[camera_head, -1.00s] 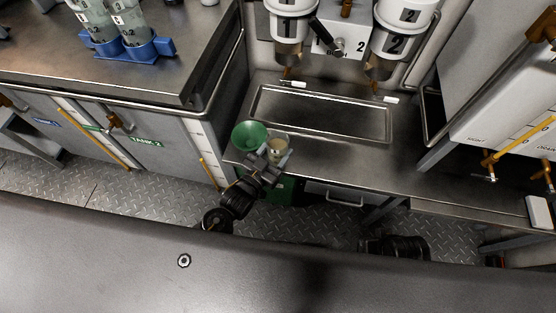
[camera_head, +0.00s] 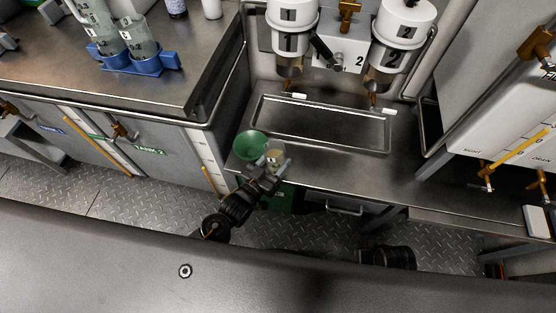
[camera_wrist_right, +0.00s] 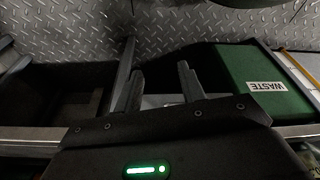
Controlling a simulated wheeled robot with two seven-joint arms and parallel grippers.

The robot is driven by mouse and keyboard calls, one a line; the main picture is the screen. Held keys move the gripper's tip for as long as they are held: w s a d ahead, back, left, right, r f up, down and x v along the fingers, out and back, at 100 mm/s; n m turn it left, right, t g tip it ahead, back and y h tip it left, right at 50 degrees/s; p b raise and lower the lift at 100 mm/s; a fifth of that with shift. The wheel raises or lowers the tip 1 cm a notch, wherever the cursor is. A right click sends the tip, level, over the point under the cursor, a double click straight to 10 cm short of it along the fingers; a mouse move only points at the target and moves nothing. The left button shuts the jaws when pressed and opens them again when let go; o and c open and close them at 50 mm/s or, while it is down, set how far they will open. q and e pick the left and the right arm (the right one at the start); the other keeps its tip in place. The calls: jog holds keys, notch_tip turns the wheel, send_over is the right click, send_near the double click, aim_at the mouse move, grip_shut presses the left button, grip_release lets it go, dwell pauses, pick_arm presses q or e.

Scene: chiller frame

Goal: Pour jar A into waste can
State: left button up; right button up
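A small clear jar (camera_head: 275,152) with pale beige contents shows in the head view, at the front left of the steel counter. No letter on it is readable. My left gripper (camera_head: 272,167) is closed around the jar from the near side. The green waste can (camera_head: 281,199) is below the counter edge, partly hidden by my left arm. In the right wrist view the waste can (camera_wrist_right: 240,75) lies to the right, with its WASTE label. My right gripper (camera_wrist_right: 160,83) is open and empty.
A recessed steel tray (camera_head: 320,135) lies in the counter under two numbered white dispensers (camera_head: 294,17). A blue rack (camera_head: 140,60) with clear vessels stands on the left bench. A dark open bin or drawer (camera_wrist_right: 65,95) is left of my right gripper. The tread-plate floor is in front.

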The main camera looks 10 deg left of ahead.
aim_at(270, 153)
pick_arm(q)
jog(key=shift+w+a+r+n+p, duration=0.4)
jog(key=shift+a+n+p, duration=0.1)
jog(key=shift+n+p, duration=0.1)
jog(key=shift+w+a+r+n+p, duration=0.25)
jog(key=shift+a+r+n+p, duration=0.1)
jog(key=shift+a+n+p, duration=0.2)
jog(key=shift+r+n+g+p, duration=0.3)
jog(key=shift+r+n+p, duration=0.15)
jog(key=shift+n+p, duration=0.7)
pick_arm(e)
jog(key=s+d+f, duration=0.1)
jog(key=s+f, duration=0.3)
jog(key=f, duration=0.7)
jog(key=shift+s+d+f+g, duration=0.15)
jog(key=shift+s+d+g, duration=0.15)
jog(key=shift+d+g, duration=0.1)
